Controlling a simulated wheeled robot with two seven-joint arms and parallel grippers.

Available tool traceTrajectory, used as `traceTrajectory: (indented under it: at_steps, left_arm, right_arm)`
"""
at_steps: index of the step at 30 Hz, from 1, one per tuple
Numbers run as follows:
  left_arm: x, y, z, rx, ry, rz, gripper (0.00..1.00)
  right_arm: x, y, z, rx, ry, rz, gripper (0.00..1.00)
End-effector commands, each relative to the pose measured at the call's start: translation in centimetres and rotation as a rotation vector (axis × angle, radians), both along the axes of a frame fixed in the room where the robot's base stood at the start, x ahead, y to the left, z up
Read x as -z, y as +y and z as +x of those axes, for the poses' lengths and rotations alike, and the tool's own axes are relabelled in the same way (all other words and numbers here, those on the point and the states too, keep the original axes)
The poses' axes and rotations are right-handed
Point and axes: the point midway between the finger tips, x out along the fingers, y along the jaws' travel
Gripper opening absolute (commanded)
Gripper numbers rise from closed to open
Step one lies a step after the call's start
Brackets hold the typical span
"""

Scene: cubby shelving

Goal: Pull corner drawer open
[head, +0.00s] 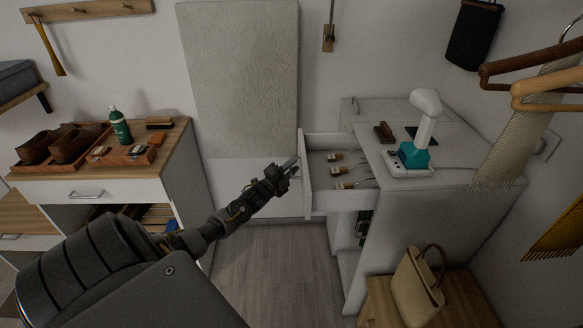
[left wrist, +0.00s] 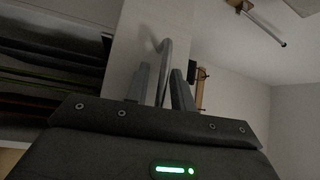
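The corner drawer (head: 308,178) in the white corner cabinet is pulled well out, and its inside shows. Several small brushes or tools with wooden handles (head: 345,184) lie in it. My left gripper (head: 290,167) is at the outer face of the drawer front. In the left wrist view its two fingers (left wrist: 162,88) stand apart, on either side of the curved metal drawer handle (left wrist: 167,60). A gap shows beside the handle, so the fingers look open around it. Contact with the handle is hard to make out. My right gripper is not in view.
The corner cabinet top (head: 450,155) holds a white and teal device (head: 415,150). A bag (head: 418,285) stands on a low wooden bench at right. A shoe-care cabinet (head: 90,188) stands at left. The floor (head: 275,270) before the drawer is clear.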

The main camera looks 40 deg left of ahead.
Motion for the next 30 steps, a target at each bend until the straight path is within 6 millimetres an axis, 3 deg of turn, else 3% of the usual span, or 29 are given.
traceTrajectory:
  at_steps: [9, 13, 24, 30]
  left_arm:
    - [-0.1, 0.1, 0.0, -0.001, -0.002, 0.001, 0.31]
    - [0.2, 0.0, -0.9, 0.000, 0.000, 0.002, 0.31]
    - [1.2, -0.2, -7.7, 0.001, 0.001, 0.001, 0.31]
    - [1.4, -0.2, -10.1, 0.000, 0.000, 0.000, 0.31]
  right_arm:
    - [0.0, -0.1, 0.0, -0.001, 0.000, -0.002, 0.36]
    - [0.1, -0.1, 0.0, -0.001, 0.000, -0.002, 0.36]
    - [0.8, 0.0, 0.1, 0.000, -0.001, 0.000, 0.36]
    - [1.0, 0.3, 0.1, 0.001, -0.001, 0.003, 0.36]
